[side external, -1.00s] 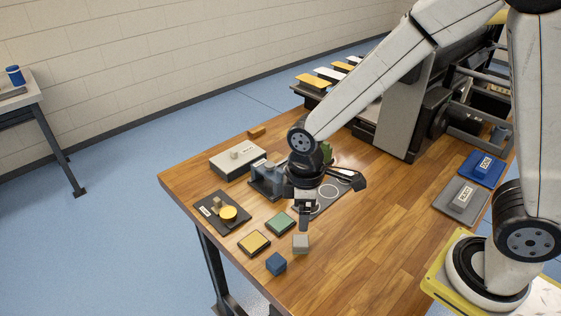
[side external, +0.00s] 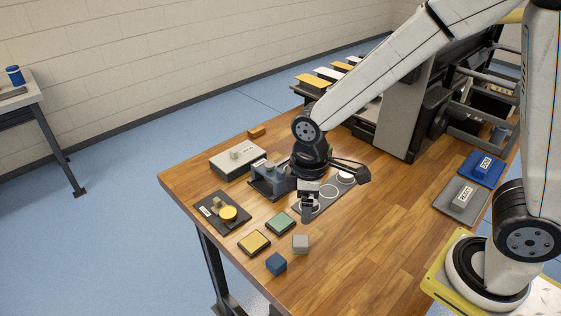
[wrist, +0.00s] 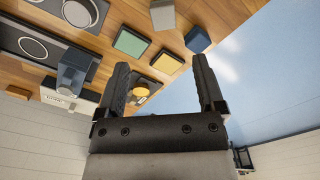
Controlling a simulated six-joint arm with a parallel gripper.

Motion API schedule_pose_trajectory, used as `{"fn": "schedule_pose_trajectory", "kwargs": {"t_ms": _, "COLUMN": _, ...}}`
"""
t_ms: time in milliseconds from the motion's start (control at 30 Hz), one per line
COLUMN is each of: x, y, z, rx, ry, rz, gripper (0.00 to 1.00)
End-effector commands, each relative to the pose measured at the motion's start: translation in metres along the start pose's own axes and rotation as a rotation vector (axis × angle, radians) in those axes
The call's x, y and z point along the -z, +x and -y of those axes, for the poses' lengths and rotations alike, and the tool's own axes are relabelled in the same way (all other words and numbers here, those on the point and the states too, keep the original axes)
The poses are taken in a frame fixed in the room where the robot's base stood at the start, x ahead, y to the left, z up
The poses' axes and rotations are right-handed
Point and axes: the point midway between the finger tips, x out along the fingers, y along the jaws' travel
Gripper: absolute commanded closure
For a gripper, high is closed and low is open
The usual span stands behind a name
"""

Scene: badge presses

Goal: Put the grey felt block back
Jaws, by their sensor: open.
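The grey felt block (side external: 300,243) sits on the wooden table near its front edge, just right of the blue block. It also shows at the top of the wrist view (wrist: 162,15). My gripper (side external: 306,211) points down above the table, behind the grey block and apart from it. In the wrist view its two fingers (wrist: 160,82) are spread with nothing held between them. A grey plate labelled with a raised block (side external: 461,197) lies at the right of the table; its lettering is too small to read surely.
A blue block (side external: 276,263), a yellow pad (side external: 254,243) and a green pad (side external: 280,223) lie close to the grey block. A dark tray (side external: 208,211), a press (side external: 268,183) and a circle-marked mat (side external: 328,201) stand behind. The table's front right is clear.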

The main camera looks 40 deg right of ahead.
Motion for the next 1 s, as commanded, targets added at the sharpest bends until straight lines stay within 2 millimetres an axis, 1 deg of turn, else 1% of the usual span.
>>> {"fn": "schedule_pose_trajectory", "kwargs": {"t_ms": 167, "x": -0.027, "y": -0.001, "z": -0.017, "rx": -0.025, "ry": 0.201, "rz": -0.053, "gripper": 0.13}}
{"fn": "schedule_pose_trajectory", "kwargs": {"t_ms": 300, "x": -0.058, "y": 0.000, "z": -0.032, "rx": -0.053, "ry": 0.433, "rz": -0.117, "gripper": 0.13}}
{"fn": "schedule_pose_trajectory", "kwargs": {"t_ms": 400, "x": -0.078, "y": 0.001, "z": -0.039, "rx": -0.069, "ry": 0.585, "rz": -0.161, "gripper": 0.13}}
{"fn": "schedule_pose_trajectory", "kwargs": {"t_ms": 500, "x": -0.092, "y": 0.001, "z": -0.043, "rx": -0.080, "ry": 0.690, "rz": -0.192, "gripper": 0.13}}
{"fn": "schedule_pose_trajectory", "kwargs": {"t_ms": 633, "x": -0.099, "y": 0.002, "z": -0.044, "rx": -0.085, "ry": 0.746, "rz": -0.210, "gripper": 0.13}}
{"fn": "schedule_pose_trajectory", "kwargs": {"t_ms": 1000, "x": -0.098, "y": 0.002, "z": -0.044, "rx": -0.085, "ry": 0.744, "rz": -0.209, "gripper": 0.13}}
